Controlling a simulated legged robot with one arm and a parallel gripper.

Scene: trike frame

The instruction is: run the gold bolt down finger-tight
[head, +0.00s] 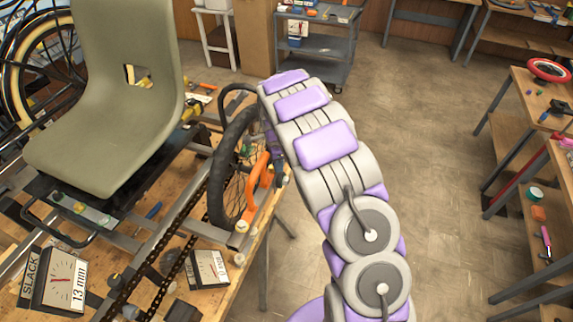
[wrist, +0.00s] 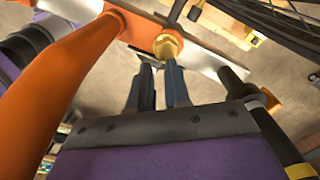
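The gold bolt (wrist: 168,46) shows in the wrist view, its hex head against a pale metal plate (wrist: 200,60) beside the orange frame part (wrist: 65,65). My gripper (wrist: 158,66) points at it from below, with two dark fingers apart and a narrow gap between them. The bolt head sits just beyond the fingertips, more in line with the right finger. I see nothing clasped between the fingers; whether a fingertip touches the bolt I cannot tell. In the head view the orange part (head: 262,182) stands by the wheel, and my arm hides the gripper and bolt.
The trike's wheel (head: 232,165), olive seat (head: 115,95) and chain (head: 180,240) crowd the wooden bench (head: 215,300). A gauge marked SLACK (head: 55,280) and a second gauge (head: 209,269) stand on it. The floor right of my arm is clear up to the shelves.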

